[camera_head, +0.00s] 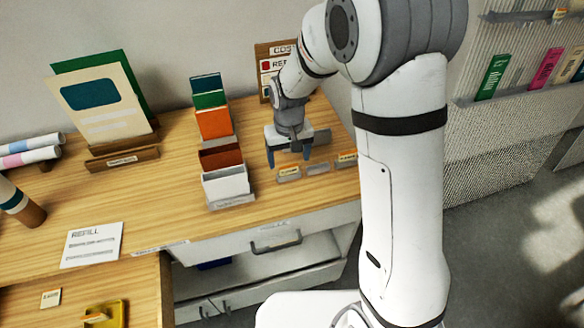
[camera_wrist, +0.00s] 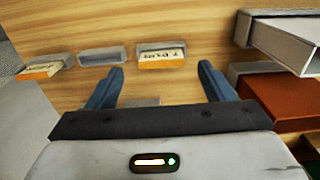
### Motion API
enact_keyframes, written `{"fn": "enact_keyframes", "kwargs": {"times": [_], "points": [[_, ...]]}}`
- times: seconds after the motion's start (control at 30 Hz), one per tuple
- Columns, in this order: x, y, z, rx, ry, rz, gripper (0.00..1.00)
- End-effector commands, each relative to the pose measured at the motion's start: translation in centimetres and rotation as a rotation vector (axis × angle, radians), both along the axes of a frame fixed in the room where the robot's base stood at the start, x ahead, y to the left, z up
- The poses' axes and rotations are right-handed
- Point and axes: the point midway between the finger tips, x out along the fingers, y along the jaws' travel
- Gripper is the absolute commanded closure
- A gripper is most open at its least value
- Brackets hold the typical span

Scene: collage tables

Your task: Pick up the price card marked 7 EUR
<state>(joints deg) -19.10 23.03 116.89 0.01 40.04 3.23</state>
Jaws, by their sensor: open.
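A pale card with an orange lower edge (camera_wrist: 160,64) sits in a small grey holder in the wrist view; its print is too small to read surely. The same holder shows on the wooden counter in the head view (camera_head: 288,173). A second similar card (camera_wrist: 40,71) sits in another holder at the left of the wrist view, its print also unclear. My gripper (camera_head: 289,159) is above the counter by the row of holders. In the wrist view my gripper (camera_wrist: 161,69) is open, and the first card appears between its blue fingertips, apart from them.
A middle holder (camera_wrist: 103,57) looks empty. White and brown boxes (camera_head: 227,184) stand close left of my gripper in the head view. A small card (camera_head: 51,298) and a yellow tray (camera_head: 118,316) lie on the lower table. A REFILL sheet (camera_head: 92,245) lies on the counter.

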Motion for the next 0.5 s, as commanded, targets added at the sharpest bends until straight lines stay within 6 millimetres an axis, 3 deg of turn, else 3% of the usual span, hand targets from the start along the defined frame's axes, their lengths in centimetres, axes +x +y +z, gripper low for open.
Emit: {"fn": "enact_keyframes", "kwargs": {"times": [0.23,0.5], "points": [[0.2,0.1,-3.1,-0.001,0.004,0.000,0.25],[0.2,0.2,-3.7,0.000,0.001,0.001,0.25]]}}
